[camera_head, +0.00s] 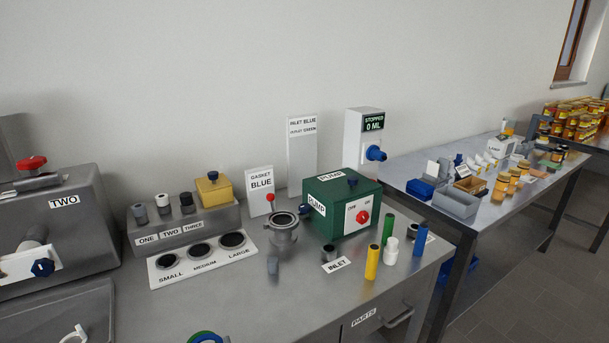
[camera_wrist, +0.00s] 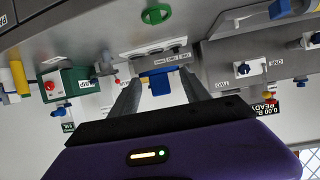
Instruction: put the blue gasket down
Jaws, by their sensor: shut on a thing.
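My gripper (camera_wrist: 159,84) shows in the wrist view, with its two grey fingers closed on the blue gasket (camera_wrist: 159,85). The blue gasket shows between the fingertips, seen nearly edge-on. In the head view a blue arc, apparently this blue gasket (camera_head: 205,338), shows at the bottom edge; the gripper itself is out of that view. A green ring (camera_wrist: 156,14) lies on the steel bench beyond the fingertips in the wrist view. I cannot tell how far the gasket is above the bench.
The bench (camera_head: 220,300) has bare room at its front middle. Behind stand a size plate with holes (camera_head: 205,258), a metal flanged fitting (camera_head: 284,228) and a green pump box (camera_head: 342,206). Yellow, green and blue cylinders and a white bottle (camera_head: 391,250) stand at the right.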

